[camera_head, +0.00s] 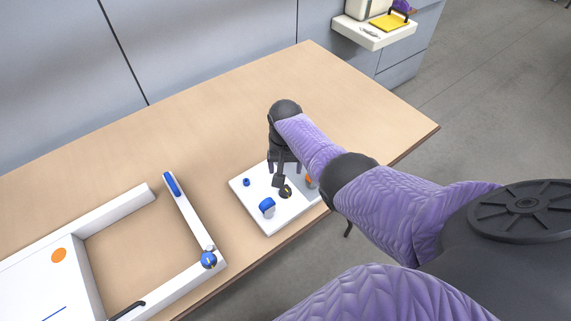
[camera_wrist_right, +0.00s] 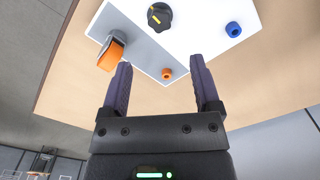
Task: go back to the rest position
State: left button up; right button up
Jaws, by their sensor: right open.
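My right gripper (camera_head: 281,181) is over the white panel (camera_head: 270,222) near the front edge of the table. In the right wrist view the two fingers of this gripper (camera_wrist_right: 160,88) are apart with nothing between them. The panel (camera_wrist_right: 203,32) is beyond the fingertips there. It bears a black knob (camera_wrist_right: 159,17), a blue knob (camera_wrist_right: 233,29), an orange switch (camera_wrist_right: 111,54) and a small orange button (camera_wrist_right: 167,74). My left gripper is not in view.
A white frame (camera_head: 190,222) with a blue handle (camera_head: 172,184) and a blue knob (camera_head: 208,260) lies at the left of the wooden table (camera_head: 330,80). A shelf (camera_head: 374,38) with a yellow item (camera_head: 389,22) is beyond the far edge. The table behind the panel is clear.

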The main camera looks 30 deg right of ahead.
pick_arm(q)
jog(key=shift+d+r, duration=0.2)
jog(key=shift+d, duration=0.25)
pick_arm(e)
jog(key=shift+r, duration=0.35)
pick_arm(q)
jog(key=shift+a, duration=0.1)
